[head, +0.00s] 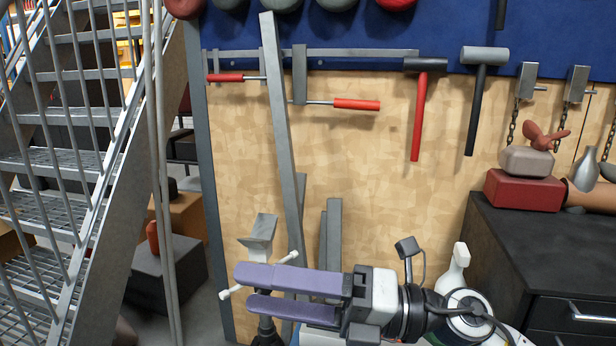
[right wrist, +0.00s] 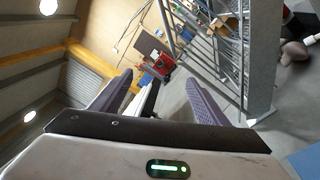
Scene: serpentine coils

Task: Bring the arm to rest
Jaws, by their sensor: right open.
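My right gripper (head: 240,286) reaches in from the lower right of the head view, its two purple fingers pointing left with a gap between them. It is open and I see nothing held in it. In the right wrist view the two purple fingers (right wrist: 160,82) stand wide apart, with the far room showing between them. My left gripper is not in view.
Metal stairs (head: 60,190) with railings stand at the left. A wooden tool wall holds a red hammer (head: 417,110) and a black hammer (head: 478,100). A dark cabinet (head: 550,250) stands at the right. A white spray bottle (head: 455,270) is close behind my right wrist.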

